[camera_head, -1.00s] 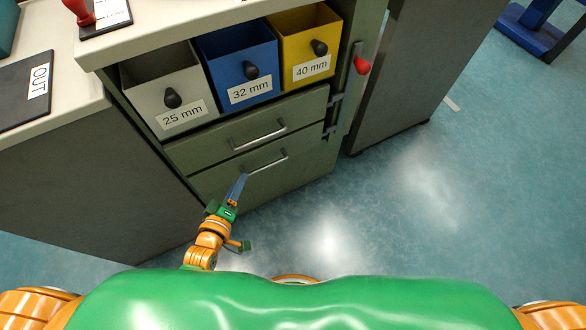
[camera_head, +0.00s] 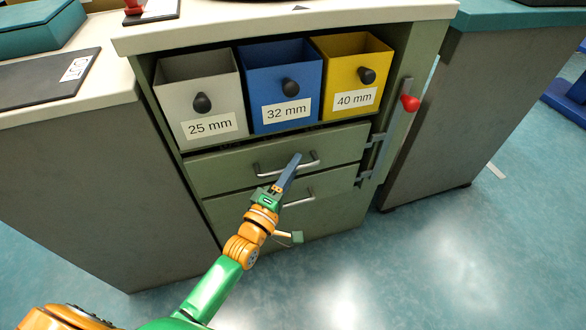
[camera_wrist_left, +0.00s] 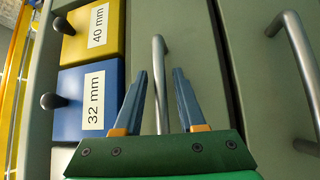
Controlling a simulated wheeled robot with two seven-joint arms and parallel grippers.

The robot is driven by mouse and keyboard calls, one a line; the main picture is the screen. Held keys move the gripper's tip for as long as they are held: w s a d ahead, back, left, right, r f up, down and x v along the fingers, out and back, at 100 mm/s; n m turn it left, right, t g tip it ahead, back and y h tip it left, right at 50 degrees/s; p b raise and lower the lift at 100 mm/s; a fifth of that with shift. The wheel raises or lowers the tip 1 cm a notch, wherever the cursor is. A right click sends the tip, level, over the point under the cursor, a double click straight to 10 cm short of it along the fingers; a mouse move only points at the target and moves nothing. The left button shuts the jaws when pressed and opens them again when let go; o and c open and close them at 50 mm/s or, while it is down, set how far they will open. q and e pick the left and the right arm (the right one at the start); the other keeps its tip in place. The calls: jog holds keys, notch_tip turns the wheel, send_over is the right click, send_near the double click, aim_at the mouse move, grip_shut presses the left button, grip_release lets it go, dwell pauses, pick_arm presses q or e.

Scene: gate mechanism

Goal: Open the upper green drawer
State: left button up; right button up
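The upper green drawer (camera_head: 225,172) sits flush in the cabinet, below the bins. Its grey bar handle (camera_head: 268,174) is partly covered by my left gripper (camera_head: 293,161). In the left wrist view, the open fingers of my left gripper (camera_wrist_left: 161,88) lie on either side of the handle (camera_wrist_left: 159,60), with gaps on both sides. Whether the fingertips reach past the bar in depth is hard to tell. The drawer front (camera_wrist_left: 195,40) also shows there. My right gripper is not in view.
The lower drawer (camera_head: 335,208) with its own handle (camera_wrist_left: 300,60) is just below. Grey, blue and yellow bins (camera_head: 352,75) with black knobs sit above. A red knob (camera_head: 409,103) on a metal bar stands at the cabinet's right. The floor in front is clear.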

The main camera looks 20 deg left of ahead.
pick_arm(q)
grip_shut()
dwell(1.2)
